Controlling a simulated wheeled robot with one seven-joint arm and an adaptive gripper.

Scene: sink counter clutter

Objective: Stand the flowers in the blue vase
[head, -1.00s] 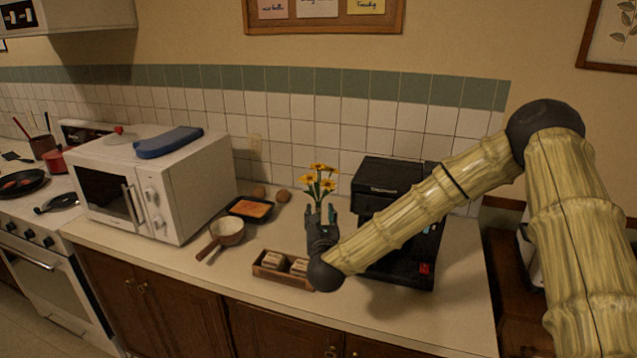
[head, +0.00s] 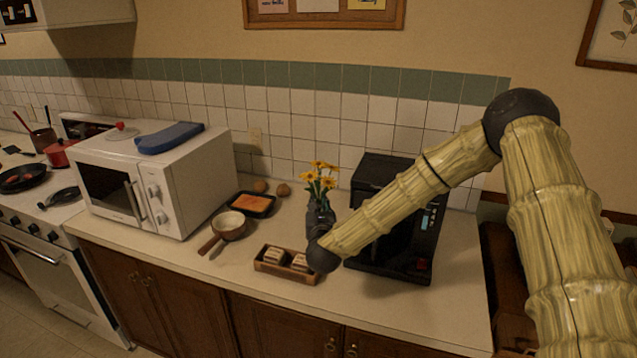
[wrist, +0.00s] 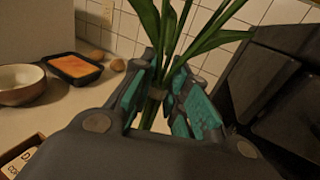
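The flowers (head: 318,178) are a bunch of yellow-orange blooms on green stems, upright in front of the tiled wall. In the wrist view their green stems and leaves (wrist: 172,30) rise between the teal-padded fingers of my gripper (wrist: 162,88), which also shows in the head view (head: 320,208). The fingers are close in on both sides of the stems, around a small band, and look shut on them. The lower stem ends are hidden by my gripper. I cannot make out a blue vase in either view.
A black coffee machine (head: 385,240) stands close to the right of my gripper. A wooden box (head: 286,272) sits in front.

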